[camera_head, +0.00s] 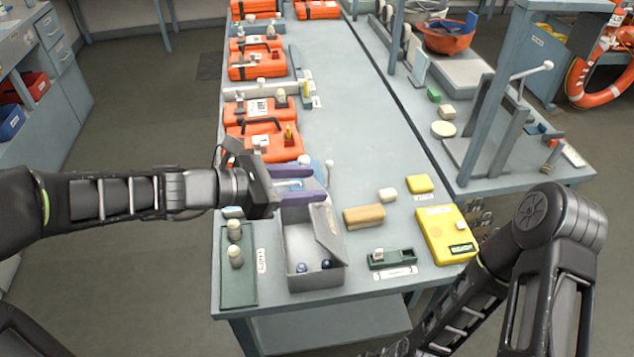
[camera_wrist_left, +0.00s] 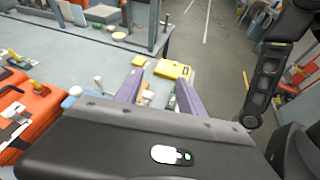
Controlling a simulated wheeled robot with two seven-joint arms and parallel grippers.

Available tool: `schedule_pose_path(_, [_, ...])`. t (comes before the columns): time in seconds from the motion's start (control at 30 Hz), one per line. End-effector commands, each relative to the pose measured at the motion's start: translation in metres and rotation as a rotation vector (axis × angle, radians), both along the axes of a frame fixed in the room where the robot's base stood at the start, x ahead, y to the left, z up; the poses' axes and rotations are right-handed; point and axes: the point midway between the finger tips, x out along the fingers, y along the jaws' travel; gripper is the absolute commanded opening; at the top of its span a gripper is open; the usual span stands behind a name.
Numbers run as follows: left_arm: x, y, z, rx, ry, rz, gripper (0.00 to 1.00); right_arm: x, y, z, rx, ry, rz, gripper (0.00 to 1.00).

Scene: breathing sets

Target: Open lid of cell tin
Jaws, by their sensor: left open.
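The cell tin (camera_head: 297,277) is an open grey metal box near the front of the table in the head view. Its lid (camera_head: 328,232) is raised, tilted along the right side. Two dark blue round-ended cells show in the tin's front end. My left gripper (camera_head: 319,183) has its two purple fingers apart, over the back end of the tin beside the lid's far edge. Whether a finger touches the lid I cannot tell. The fingers also show in the left wrist view (camera_wrist_left: 160,77), with nothing clear between them. The gripper hides the back of the tin. My right gripper is out of view.
A green tray (camera_head: 238,285) with two pale-topped cylinders lies left of the tin. To the right are a tan block (camera_head: 364,216), a green holder (camera_head: 391,260) and a yellow device (camera_head: 437,250). Orange cases (camera_head: 268,143) line the table's left edge behind. The table's middle is clear.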

Motion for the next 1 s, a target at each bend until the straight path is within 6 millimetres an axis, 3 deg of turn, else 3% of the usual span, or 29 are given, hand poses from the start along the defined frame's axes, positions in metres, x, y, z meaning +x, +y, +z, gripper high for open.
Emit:
schedule_pose_path(0.3, [-0.021, 0.037, 0.016, 0.000, -0.001, 0.002, 0.46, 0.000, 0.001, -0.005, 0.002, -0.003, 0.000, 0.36])
schedule_pose_path(0.6, [-0.023, 0.039, 0.017, 0.000, 0.000, 0.000, 0.46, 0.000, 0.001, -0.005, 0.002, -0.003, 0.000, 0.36])
schedule_pose_path(0.73, [-0.023, 0.038, 0.013, 0.000, 0.000, -0.001, 0.37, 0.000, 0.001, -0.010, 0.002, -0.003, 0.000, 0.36])
schedule_pose_path(0.87, [-0.022, 0.034, -0.012, -0.004, 0.006, -0.012, 0.26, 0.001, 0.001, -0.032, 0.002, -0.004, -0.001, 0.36])
schedule_pose_path(1.0, [0.002, 0.040, -0.036, 0.050, -0.072, -0.071, 0.14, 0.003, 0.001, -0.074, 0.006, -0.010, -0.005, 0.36])
